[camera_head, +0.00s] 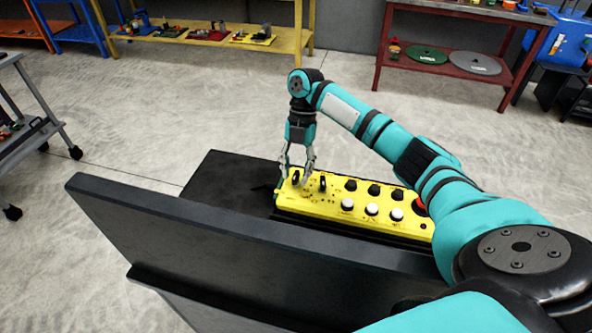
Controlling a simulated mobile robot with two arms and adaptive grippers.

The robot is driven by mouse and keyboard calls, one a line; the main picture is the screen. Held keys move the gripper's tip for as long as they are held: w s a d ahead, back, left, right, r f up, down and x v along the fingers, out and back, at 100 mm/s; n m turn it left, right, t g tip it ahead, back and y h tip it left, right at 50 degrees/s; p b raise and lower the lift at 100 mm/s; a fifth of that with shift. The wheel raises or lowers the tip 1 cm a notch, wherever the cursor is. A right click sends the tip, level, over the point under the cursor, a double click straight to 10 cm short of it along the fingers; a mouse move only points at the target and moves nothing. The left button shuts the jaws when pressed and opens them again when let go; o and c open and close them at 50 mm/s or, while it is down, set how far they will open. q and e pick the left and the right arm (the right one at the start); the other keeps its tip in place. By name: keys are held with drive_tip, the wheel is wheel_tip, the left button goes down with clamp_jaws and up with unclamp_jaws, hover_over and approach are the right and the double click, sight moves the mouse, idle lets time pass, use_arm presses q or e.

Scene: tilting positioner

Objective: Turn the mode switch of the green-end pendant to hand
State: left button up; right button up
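The yellow pendant (331,205) lies on a black surface in the head view. A small green patch shows at its left end. Two black switches stand near that end, the leftmost one (296,177) and another (322,183) to its right. I cannot read their labels or tell which is the mode switch. My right gripper (296,177) points down over the left end, its fingers apart on either side of the leftmost switch. I cannot tell if they touch it. My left gripper is not in view.
The pendant also has black knobs (374,190), white buttons (372,209) and a partly hidden red button (420,206). A dark raised panel (230,234) stands in front of it. A red shelf (447,78) and a yellow shelf (215,40) stand behind, with clear floor between.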

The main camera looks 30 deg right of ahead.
drive_tip(key=v, duration=1.1)
drive_tip(key=shift+r, duration=0.4)
